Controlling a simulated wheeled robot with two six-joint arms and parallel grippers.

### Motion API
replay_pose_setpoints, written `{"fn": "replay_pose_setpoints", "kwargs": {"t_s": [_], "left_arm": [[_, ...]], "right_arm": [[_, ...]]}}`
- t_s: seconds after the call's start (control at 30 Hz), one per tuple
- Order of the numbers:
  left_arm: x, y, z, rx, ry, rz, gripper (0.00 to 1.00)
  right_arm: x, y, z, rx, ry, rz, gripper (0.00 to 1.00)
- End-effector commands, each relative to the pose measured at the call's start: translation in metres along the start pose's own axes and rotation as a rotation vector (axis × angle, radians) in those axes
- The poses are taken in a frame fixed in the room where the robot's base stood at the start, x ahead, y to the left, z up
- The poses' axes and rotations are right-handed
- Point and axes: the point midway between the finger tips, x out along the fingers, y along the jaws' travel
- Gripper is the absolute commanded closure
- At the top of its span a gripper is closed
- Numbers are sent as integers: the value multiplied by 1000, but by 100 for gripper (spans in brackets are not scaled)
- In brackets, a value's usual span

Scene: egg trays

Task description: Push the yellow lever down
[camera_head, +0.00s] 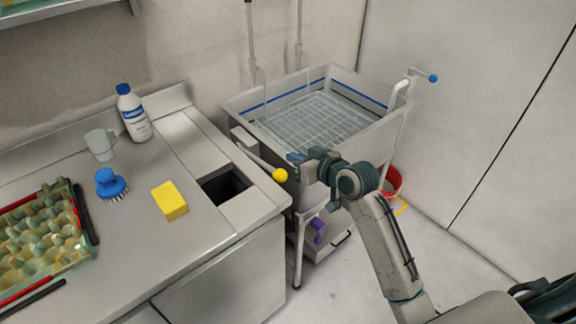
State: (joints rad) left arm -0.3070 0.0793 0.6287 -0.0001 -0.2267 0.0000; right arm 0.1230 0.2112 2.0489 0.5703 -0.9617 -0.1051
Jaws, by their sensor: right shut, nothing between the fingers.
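The yellow lever shows as a yellow ball knob (280,175) at the end of a light bar. The bar slopes down to the right from a grey bracket on the side of the wash basin (386,128), beside the counter. My right gripper (294,158) is shut and empty. In the picture it is just above and to the right of the knob. I cannot tell whether it touches the knob or bar. My left gripper is not in view.
The counter (212,243) holds a yellow sponge (169,201), a blue brush (110,182), a white bottle (133,114), a clear cup (100,144) and an egg tray (70,188). A dark square opening (226,187) is cut near the counter's right edge. A red bucket (394,182) stands behind my right arm.

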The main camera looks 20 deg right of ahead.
Motion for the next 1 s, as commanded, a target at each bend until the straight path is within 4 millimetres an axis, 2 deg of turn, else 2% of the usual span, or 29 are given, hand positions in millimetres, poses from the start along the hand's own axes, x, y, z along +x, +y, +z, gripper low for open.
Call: {"fn": "replay_pose_setpoints", "kwargs": {"t_s": [0.17, 0.2, 0.3, 0.43, 0.87, 1.0], "left_arm": [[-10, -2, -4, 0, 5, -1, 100], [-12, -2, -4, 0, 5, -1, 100], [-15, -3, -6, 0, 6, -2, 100], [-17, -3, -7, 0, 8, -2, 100], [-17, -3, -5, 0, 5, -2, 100], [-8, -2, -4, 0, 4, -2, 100]], "right_arm": [[37, -2, -3, 5, 0, -2, 100], [38, -1, 8, 3, -7, -1, 100], [40, 0, 22, 2, -4, 1, 100], [44, 0, 34, 1, -2, 0, 100], [45, 0, 40, 0, 0, 1, 100], [46, 2, 47, -2, 12, -1, 100]]}}
